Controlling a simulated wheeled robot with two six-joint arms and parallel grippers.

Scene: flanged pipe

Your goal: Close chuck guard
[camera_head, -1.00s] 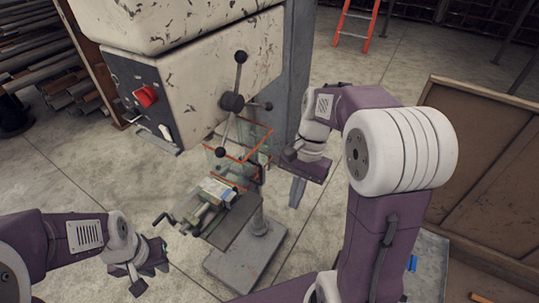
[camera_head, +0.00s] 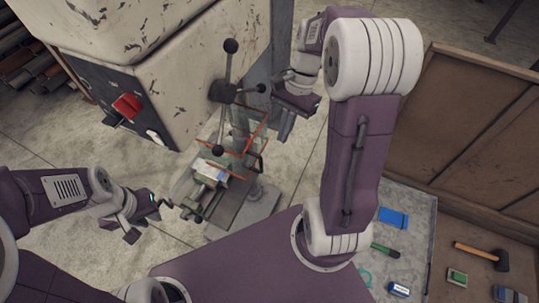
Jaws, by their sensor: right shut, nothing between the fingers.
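The chuck guard (camera_head: 240,145) is a clear box with orange-red edges, below the drill press head. Its edges stand out around the chuck area, and a dark handle (camera_head: 259,163) shows at its right side. I cannot tell exactly how far it is swung. My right gripper (camera_head: 285,128) is shut and empty, pointing down to the right of the guard, apparently apart from it. My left gripper (camera_head: 150,217) looks open and empty, left of the vise (camera_head: 207,177), away from the guard.
The drill press head (camera_head: 200,75) has a red switch (camera_head: 127,106) and a spoked, ball-ended feed handle (camera_head: 223,92). A grey worktop (camera_head: 405,235) with small items lies at the lower right, beside a wooden tray (camera_head: 480,215) with a hammer (camera_head: 480,254).

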